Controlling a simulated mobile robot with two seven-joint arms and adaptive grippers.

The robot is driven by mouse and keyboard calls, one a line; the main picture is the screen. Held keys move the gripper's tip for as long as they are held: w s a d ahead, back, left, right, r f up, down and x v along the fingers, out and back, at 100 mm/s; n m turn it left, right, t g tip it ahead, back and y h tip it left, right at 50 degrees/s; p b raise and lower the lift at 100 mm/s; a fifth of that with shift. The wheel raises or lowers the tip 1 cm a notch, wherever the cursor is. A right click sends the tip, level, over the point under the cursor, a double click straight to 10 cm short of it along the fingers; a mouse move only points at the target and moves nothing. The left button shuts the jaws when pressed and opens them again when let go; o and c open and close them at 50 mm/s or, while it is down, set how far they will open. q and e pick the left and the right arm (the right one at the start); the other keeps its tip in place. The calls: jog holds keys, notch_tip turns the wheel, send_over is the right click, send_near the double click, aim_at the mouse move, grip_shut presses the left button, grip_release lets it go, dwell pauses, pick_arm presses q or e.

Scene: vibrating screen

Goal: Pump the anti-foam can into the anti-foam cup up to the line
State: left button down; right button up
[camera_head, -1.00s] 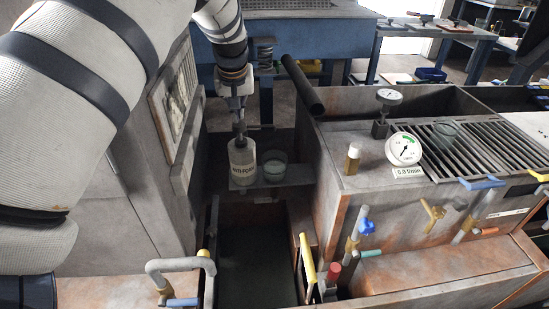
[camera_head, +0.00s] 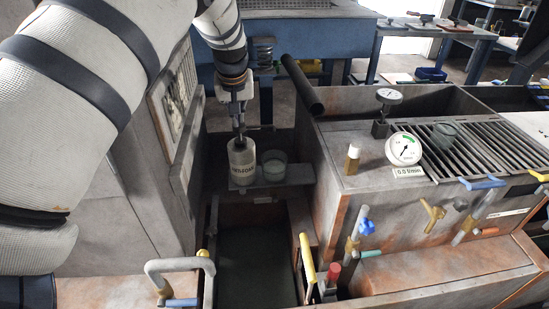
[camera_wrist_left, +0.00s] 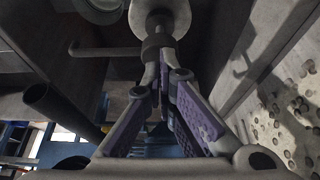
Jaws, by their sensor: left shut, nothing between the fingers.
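The anti-foam can (camera_head: 242,170) is a pale bottle with a dark-lettered label, upright on a small grey shelf (camera_head: 300,173). The anti-foam cup (camera_head: 274,167) is clear glass and stands just right of it. The cup looks pale inside; its line and exact level are too small to tell. My left gripper (camera_head: 239,134) points down over the can's top, fingers shut and empty. In the left wrist view its purple-padded fingers (camera_wrist_left: 163,80) come together at the can's pump head (camera_wrist_left: 157,42); touching or just apart, I cannot tell. My right gripper is out of view.
A grey cabinet (camera_head: 120,190) stands close on the left. A tank with a gauge (camera_head: 404,149) and a grate (camera_head: 490,150) is on the right.

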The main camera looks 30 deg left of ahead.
pick_arm(q)
jog(key=shift+f, duration=0.7)
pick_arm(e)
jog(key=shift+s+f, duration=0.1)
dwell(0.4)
pick_arm(q)
jog(key=shift+r, duration=1.4)
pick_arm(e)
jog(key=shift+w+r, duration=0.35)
